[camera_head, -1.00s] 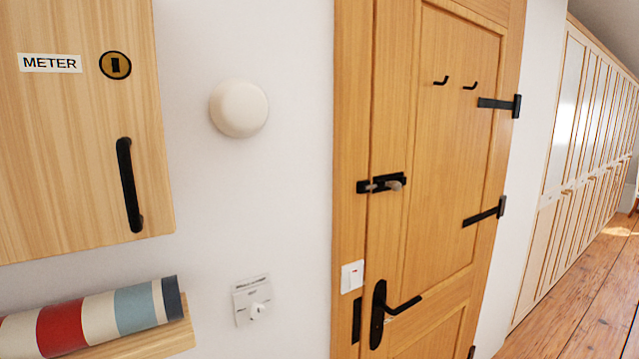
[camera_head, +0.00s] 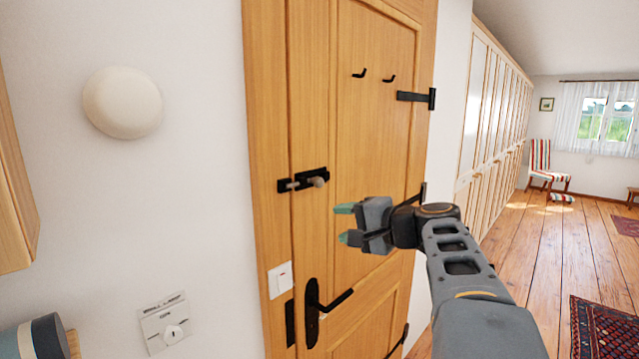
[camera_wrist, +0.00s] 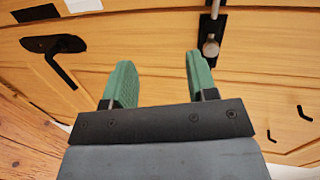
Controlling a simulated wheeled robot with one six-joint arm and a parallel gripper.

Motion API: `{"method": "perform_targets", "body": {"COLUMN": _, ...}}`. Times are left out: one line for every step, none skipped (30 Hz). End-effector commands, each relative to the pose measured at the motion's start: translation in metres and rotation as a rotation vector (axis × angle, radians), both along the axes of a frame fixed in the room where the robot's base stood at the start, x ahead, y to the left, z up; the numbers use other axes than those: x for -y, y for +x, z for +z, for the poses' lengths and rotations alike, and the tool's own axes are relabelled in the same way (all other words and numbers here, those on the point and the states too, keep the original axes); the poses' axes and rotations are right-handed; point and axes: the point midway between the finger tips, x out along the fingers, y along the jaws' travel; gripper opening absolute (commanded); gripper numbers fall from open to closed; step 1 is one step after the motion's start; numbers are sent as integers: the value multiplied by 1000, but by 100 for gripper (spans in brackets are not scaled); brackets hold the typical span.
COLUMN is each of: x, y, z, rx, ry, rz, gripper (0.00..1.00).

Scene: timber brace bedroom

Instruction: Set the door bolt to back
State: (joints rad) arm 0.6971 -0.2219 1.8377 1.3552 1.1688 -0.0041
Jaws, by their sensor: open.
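The door bolt (camera_head: 303,180) is a black plate with a sliding bar and a pale round knob (camera_head: 318,182), mounted across the left edge of the wooden door (camera_head: 370,130). The bar appears to bridge from the door to the frame. In the wrist view the bolt (camera_wrist: 212,42) is at the upper right, with its knob beyond the right fingertip. My gripper (camera_head: 345,224) has green fingertips. It is open and empty, in front of the door, right of and below the bolt, and apart from it.
Below the bolt are a black lever handle (camera_head: 328,308) and a white switch (camera_head: 280,279). Two black hooks (camera_head: 374,76) and a strap hinge (camera_head: 416,97) are higher on the door. A white dome (camera_head: 122,102) is on the left wall. Open wooden floor (camera_head: 520,250) lies at right.

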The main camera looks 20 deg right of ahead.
Motion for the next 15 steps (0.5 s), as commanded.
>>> {"method": "perform_targets", "body": {"x": 15, "y": 1, "z": 15, "rx": 45, "ry": 38, "rz": -27, "gripper": 53}}
{"method": "perform_targets", "body": {"x": 22, "y": 1, "z": 23, "rx": 72, "ry": 58, "rz": -38, "gripper": 53}}
{"method": "perform_targets", "body": {"x": 30, "y": 1, "z": 31, "rx": 101, "ry": 82, "rz": -50, "gripper": 53}}
{"method": "perform_targets", "body": {"x": 35, "y": 1, "z": 37, "rx": 120, "ry": 96, "rz": -57, "gripper": 53}}
{"method": "perform_targets", "body": {"x": 38, "y": 1, "z": 42, "rx": 136, "ry": 106, "rz": -61, "gripper": 53}}
{"method": "perform_targets", "body": {"x": 42, "y": 2, "z": 47, "rx": 152, "ry": 117, "rz": -67, "gripper": 53}}
{"method": "perform_targets", "body": {"x": 43, "y": 3, "z": 50, "rx": 162, "ry": 125, "rz": -70, "gripper": 53}}
{"method": "perform_targets", "body": {"x": 44, "y": 5, "z": 52, "rx": 168, "ry": 130, "rz": -72, "gripper": 53}}
{"method": "perform_targets", "body": {"x": 44, "y": 9, "z": 55, "rx": 174, "ry": 134, "rz": -74, "gripper": 53}}
{"method": "perform_targets", "body": {"x": 42, "y": 13, "z": 56, "rx": 176, "ry": 136, "rz": -73, "gripper": 53}}
{"method": "perform_targets", "body": {"x": 40, "y": 17, "z": 56, "rx": 178, "ry": 138, "rz": -73, "gripper": 53}}
{"method": "perform_targets", "body": {"x": 37, "y": 23, "z": 56, "rx": 177, "ry": 138, "rz": -72, "gripper": 53}}
{"method": "perform_targets", "body": {"x": 35, "y": 29, "z": 56, "rx": 177, "ry": 138, "rz": -72, "gripper": 53}}
{"method": "perform_targets", "body": {"x": 33, "y": 34, "z": 57, "rx": 176, "ry": 137, "rz": -73, "gripper": 53}}
{"method": "perform_targets", "body": {"x": 30, "y": 42, "z": 57, "rx": 175, "ry": 137, "rz": -73, "gripper": 53}}
